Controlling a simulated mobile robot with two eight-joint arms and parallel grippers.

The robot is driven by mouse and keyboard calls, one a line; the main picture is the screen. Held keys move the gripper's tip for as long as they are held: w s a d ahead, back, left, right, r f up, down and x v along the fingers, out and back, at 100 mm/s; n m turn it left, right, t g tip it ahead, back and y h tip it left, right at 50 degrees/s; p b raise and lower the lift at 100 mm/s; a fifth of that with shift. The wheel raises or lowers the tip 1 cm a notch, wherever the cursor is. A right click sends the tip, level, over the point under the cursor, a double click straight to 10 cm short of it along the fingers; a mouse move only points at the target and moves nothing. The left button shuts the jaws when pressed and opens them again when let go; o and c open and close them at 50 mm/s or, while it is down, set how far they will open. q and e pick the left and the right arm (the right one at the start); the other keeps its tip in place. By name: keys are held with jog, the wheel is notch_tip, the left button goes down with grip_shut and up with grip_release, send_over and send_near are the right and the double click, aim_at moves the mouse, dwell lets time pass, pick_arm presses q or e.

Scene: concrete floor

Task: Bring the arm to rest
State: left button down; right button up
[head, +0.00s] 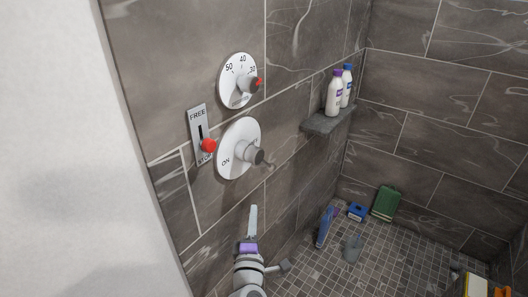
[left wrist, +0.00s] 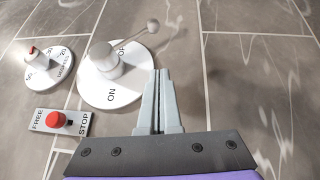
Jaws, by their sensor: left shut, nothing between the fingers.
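My left gripper (head: 253,222) reaches up from the bottom of the head view, in front of the tiled wall and below the round ON dial (head: 238,150). Its fingers are together and empty; they also show in the left wrist view (left wrist: 161,100). In that view the ON dial (left wrist: 125,80) lies just left of the fingers; I cannot tell how far the fingertips are from the wall. My right gripper is not in view.
A temperature dial (head: 236,92) and a FREE/STOP plate (head: 198,120) with a red knob (head: 208,145) are on the wall. A corner shelf (head: 325,122) holds two bottles (head: 334,95). Several items, including a green container (head: 386,203), are on the mosaic floor.

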pick_arm(q)
jog(key=s+a+f+m+g+p, duration=0.1)
jog(key=s+a+f+m+g, duration=0.1)
jog(key=s+a+m+g, duration=0.2)
jog(key=s+a+f+m+g+p, duration=0.2)
jog(key=s+m, duration=0.6)
jog(key=s, duration=0.4)
jog(key=s+a+f+m+g+p, duration=0.1)
jog(key=s+a+f+m+g, duration=0.3)
jog(key=s+a+m+g, duration=0.2)
jog(key=shift+s+m+g, duration=0.4)
jog(key=shift+s+g, duration=0.5)
jog(key=shift+s, duration=0.35)
jog(key=shift+a, duration=0.1)
